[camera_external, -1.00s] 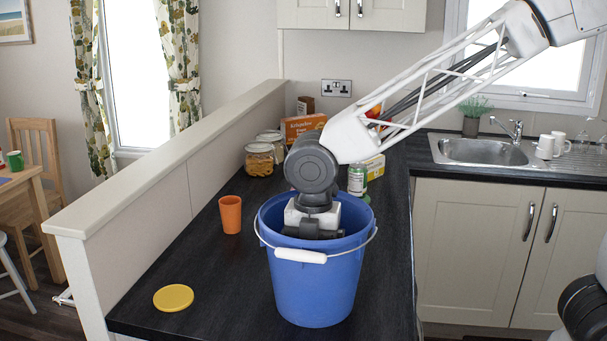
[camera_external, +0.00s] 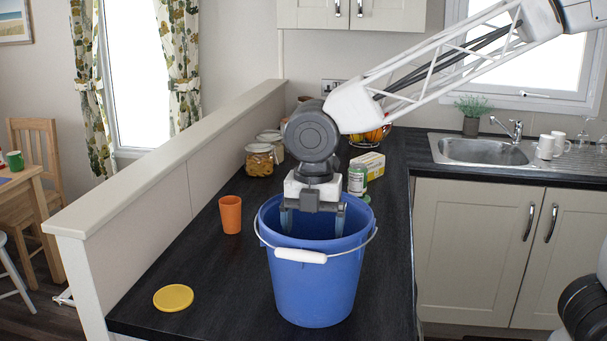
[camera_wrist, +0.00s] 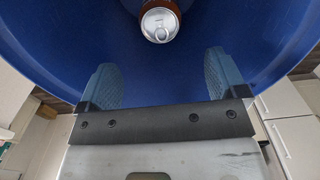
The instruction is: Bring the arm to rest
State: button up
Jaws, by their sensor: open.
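My gripper (camera_external: 313,222) is open, with its fingertips pointing down just inside the mouth of the blue bucket (camera_external: 313,285). The bucket stands upright on the dark worktop, its white-gripped handle resting against the front. In the wrist view, my gripper (camera_wrist: 163,80) shows two spread fingers with nothing between them. A can (camera_wrist: 160,21) with a silver top lies deeper inside the blue bucket (camera_wrist: 60,40), apart from the fingers. The can is hidden in the external view.
An orange cup (camera_external: 230,214) and a yellow disc (camera_external: 173,298) are left of the bucket. Behind it are a green-and-white can (camera_external: 357,180), a yellow box (camera_external: 368,164), jars (camera_external: 259,160) and a fruit basket (camera_external: 371,134). A low partition (camera_external: 165,180) borders the worktop's left side.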

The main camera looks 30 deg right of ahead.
jog(key=w+d+r+m+t+y, duration=0.1)
jog(key=d+r+m, duration=0.35)
jog(key=d, duration=0.75)
jog(key=w+d+r+m+t, duration=0.1)
jog(key=w+d+r+m, duration=0.1)
jog(key=d+m, duration=0.75)
jog(key=s+d+f+m, duration=0.1)
jog(key=s+d+m, duration=0.3)
jog(key=d, duration=0.4)
jog(key=s+d+f+m, duration=0.2)
jog(key=s+d+m, duration=0.2)
jog(key=d, duration=0.4)
jog(key=s+d+f+m+h, duration=0.1)
jog(key=s+d+m, duration=0.4)
jog(key=d, duration=0.4)
jog(key=shift+s+f+t, duration=0.3)
jog(key=shift+s+f, duration=0.1)
jog(key=shift+s, duration=0.45)
